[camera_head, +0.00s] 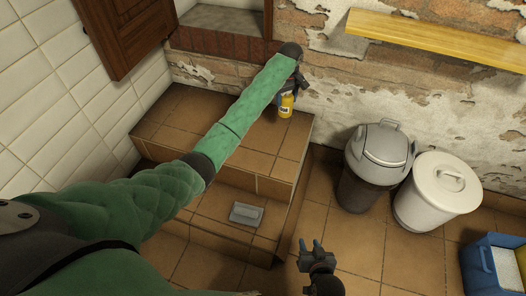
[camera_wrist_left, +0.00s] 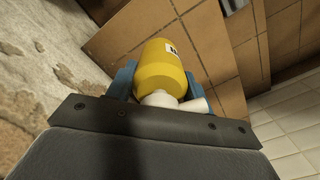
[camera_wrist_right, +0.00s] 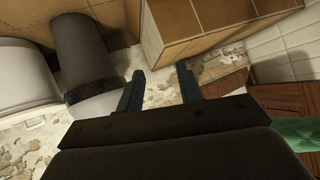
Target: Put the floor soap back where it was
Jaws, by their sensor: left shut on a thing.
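The floor soap is a yellow bottle (camera_head: 286,107) with a white label and a white top. It is upright at the right rear of the tiled step (camera_head: 230,130), near the brick wall. My left gripper (camera_head: 292,86) is shut on it from above. In the left wrist view the yellow bottle (camera_wrist_left: 165,66) sits between the blue fingers, its white cap toward the palm. I cannot tell for sure whether its base touches the tiles. My right gripper (camera_head: 311,246) is low at the front over the floor, open and empty; its fingers (camera_wrist_right: 160,88) show apart in the right wrist view.
A grey-lidded bin (camera_head: 381,147) and a white lidded bucket (camera_head: 437,190) stand right of the step. A blue crate (camera_head: 490,266) is at lower right. A grey block (camera_head: 246,214) lies on the lower step. A yellow shelf (camera_head: 440,40) juts from the wall.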

